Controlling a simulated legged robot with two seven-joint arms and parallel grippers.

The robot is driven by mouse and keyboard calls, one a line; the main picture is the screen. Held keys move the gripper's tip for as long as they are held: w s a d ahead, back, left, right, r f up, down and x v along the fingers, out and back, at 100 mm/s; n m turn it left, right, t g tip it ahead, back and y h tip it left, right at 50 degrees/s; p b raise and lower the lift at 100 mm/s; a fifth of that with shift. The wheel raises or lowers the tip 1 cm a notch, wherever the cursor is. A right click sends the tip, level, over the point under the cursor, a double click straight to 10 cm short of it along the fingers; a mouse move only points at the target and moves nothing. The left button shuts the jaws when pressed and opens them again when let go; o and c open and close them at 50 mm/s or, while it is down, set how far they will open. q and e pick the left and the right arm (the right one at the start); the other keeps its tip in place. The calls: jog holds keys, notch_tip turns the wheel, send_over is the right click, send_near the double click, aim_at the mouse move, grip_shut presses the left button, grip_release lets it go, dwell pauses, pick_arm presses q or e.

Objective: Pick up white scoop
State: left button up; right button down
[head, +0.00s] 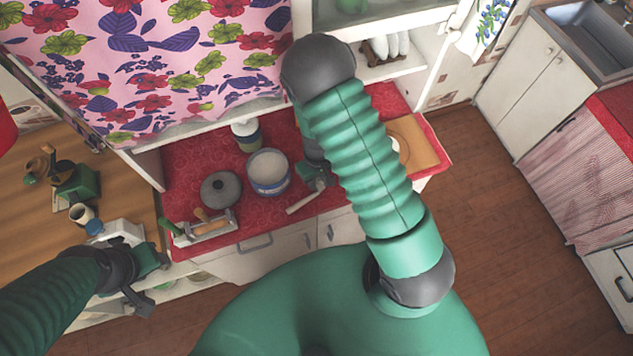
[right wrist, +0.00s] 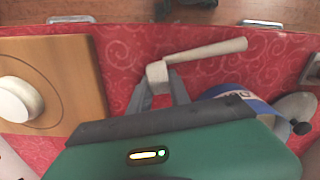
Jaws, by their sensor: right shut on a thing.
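The white scoop (head: 304,204) is at the front of the red patterned counter (head: 190,160), right of a large can. In the right wrist view the scoop (right wrist: 208,50) has a small cup end and a long handle pointing right. My right gripper (head: 322,184) is shut on the cup end; its fingertips (right wrist: 158,84) press it from both sides. I cannot tell whether the scoop touches the counter or is slightly above it. My left gripper (head: 152,280) is empty, its fingers apart, at the lower left near the wooden counter.
A blue-and-white can (head: 270,186) stands close left of the scoop, with a lidded grey pot (head: 221,189), a jar (head: 246,135) and a utensil tray (head: 208,229) further left.

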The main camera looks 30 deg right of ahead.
notch_tip(320, 180, up, 2)
jog(key=shift+r+b, duration=0.2)
jog(key=shift+b, duration=0.15)
jog(key=s+a+p, duration=0.3)
jog(key=s, duration=0.4)
jog(key=s+a+r+p, duration=0.1)
jog(key=s+a+p, duration=0.2)
jog(key=s, duration=0.4)
jog(key=shift+s+a+r, duration=0.25)
jog(key=shift+a, duration=0.5)
